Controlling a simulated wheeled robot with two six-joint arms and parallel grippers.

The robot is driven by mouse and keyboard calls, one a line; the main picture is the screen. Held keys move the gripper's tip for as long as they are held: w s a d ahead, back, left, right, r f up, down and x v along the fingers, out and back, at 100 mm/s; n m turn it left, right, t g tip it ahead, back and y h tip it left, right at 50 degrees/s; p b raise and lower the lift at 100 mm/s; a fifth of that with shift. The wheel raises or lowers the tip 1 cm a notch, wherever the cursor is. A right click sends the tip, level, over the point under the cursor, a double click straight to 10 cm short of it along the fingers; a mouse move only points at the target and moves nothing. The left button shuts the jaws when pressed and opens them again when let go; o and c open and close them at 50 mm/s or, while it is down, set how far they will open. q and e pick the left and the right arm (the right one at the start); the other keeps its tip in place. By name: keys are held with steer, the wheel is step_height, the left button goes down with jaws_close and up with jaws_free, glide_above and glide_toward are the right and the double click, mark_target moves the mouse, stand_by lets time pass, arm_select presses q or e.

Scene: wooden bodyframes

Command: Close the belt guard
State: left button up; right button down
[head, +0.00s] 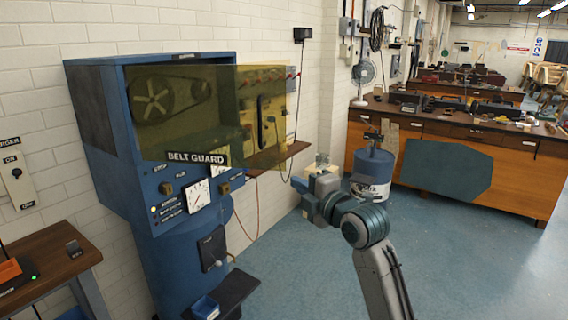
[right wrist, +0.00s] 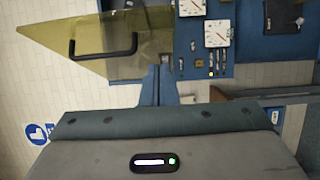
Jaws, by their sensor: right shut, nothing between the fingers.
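The belt guard (head: 222,120) is a see-through yellow panel on the blue machine (head: 107,140). It stands swung out, reaching right past the machine's open front, with a black handle (head: 261,122) near its free right side. A pulley and belt (head: 155,98) show through it. In the right wrist view the guard (right wrist: 60,28) spreads at upper left with its black handle (right wrist: 103,49). My right gripper (head: 298,184) is shut and empty, below and right of the guard, apart from it. Its fingers (right wrist: 155,82) also show in the right wrist view. My left gripper is out of view.
A wall shelf (head: 278,156) sits behind the guard. A blue drum (head: 372,172) stands behind my right arm, beside a wooden workbench (head: 510,155). A small table (head: 45,262) is at the lower left. The blue floor at the lower right is clear.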

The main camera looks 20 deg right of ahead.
steer(key=p, duration=0.3)
glide_toward(276, 162)
steer(key=w+a, duration=0.2)
steer(key=a, duration=0.2)
steer(key=shift+w+d+r+p, duration=0.1)
steer(key=shift+w+d+p, duration=0.2)
steer(key=shift+w+d, duration=0.25)
steer(key=shift+w+d+r+p, duration=0.15)
steer(key=shift+w+d+p, duration=0.15)
steer(key=shift+w, duration=0.35)
steer(key=shift+w+d+f, duration=0.1)
steer(key=shift+w+d, duration=0.3)
steer(key=shift+w, duration=0.05)
steer(key=shift+w+f, duration=0.1)
